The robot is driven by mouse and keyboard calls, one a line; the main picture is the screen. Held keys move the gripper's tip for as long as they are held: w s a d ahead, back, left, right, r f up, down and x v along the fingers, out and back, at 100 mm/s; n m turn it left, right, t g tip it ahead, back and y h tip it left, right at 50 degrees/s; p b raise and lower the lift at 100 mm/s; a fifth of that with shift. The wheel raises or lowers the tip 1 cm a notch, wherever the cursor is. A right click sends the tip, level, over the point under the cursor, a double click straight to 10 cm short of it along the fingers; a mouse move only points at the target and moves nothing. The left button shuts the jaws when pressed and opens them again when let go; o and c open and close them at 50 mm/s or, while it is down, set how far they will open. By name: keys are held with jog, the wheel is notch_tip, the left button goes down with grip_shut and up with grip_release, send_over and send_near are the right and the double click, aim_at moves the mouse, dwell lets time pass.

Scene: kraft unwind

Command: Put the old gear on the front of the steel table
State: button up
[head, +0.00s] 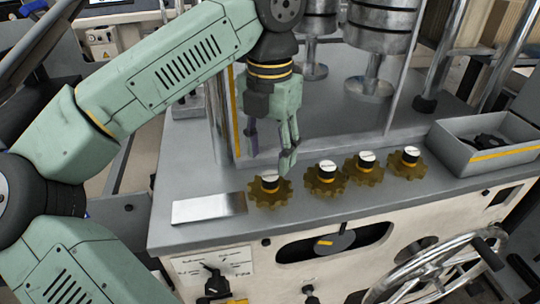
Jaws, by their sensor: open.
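Several brass-coloured gears with black-and-white hubs stand in a row along the front of the grey steel table (180,150). The leftmost gear (270,195) is closest to my gripper; the others are a second gear (325,187), a third (363,177) and a rightmost one (408,170). I cannot tell from the picture which one is the old gear. My gripper (271,162) is open and points down, just above or behind the leftmost gear. Nothing shows between the fingers.
A bright flat plate (209,208) lies at the table's front left. A grey open box (470,160) at the right holds a dark part (490,141). Metal cylinders (370,87) and upright posts stand behind the gears. A handwheel (440,268) juts out in front below.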

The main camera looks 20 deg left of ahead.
aim_at(270, 175)
notch_tip(270, 175, up, 6)
jog(key=shift+f+p, duration=0.1)
jog(key=shift+p, duration=0.2)
